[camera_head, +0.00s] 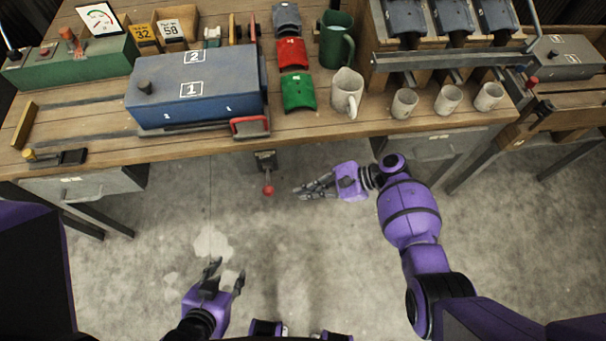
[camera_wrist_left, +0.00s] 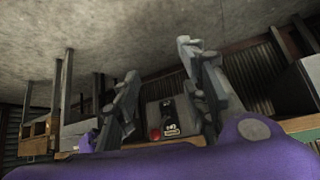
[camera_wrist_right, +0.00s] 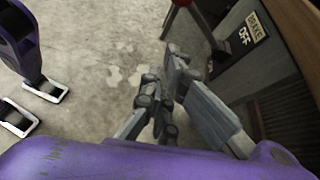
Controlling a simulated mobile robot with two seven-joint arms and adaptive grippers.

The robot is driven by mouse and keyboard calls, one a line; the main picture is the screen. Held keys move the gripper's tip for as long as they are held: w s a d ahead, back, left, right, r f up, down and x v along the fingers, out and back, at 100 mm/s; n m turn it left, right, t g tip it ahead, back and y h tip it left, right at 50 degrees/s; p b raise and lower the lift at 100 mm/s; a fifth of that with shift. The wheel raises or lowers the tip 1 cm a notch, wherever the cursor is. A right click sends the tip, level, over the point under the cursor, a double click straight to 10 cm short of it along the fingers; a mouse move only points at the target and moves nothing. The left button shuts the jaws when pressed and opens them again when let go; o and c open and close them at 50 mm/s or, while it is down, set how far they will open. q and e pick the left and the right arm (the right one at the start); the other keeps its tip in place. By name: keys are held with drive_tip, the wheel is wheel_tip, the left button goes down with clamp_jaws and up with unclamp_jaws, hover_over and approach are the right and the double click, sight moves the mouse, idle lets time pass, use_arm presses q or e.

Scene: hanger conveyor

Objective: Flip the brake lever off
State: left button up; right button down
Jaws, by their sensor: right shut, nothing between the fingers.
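The brake lever (camera_head: 268,188) has a red knob and hangs from a dark mount (camera_head: 265,160) under the table's front edge. Its red part shows at the top of the right wrist view (camera_wrist_right: 181,4), near a "BRAKE OFF" label (camera_wrist_right: 250,30). The red knob also shows in the left wrist view (camera_wrist_left: 155,133), beside a label plate (camera_wrist_left: 172,130). My right gripper (camera_head: 303,191) is shut and empty, just right of the knob, its fingers pointing left with a small gap between. My left gripper (camera_head: 227,273) is open and empty, low and left of the lever.
The wooden table (camera_head: 200,146) stands above the lever, carrying a blue box (camera_head: 200,90), a red-handled part (camera_head: 250,126), a green mug (camera_head: 335,42) and several pale cups. Drawers (camera_head: 85,184) hang below the table at both sides. Concrete floor around the lever is clear.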

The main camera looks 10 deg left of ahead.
use_arm(q)
drive_tip(key=shift+s+a+f, duration=0.2)
drive_tip(key=shift+s+a, duration=0.05)
drive_tip(key=shift+s, duration=0.4)
use_arm(e)
drive_tip(key=shift+v, duration=1.8)
use_arm(q)
drive_tip(key=shift+w, duration=0.1)
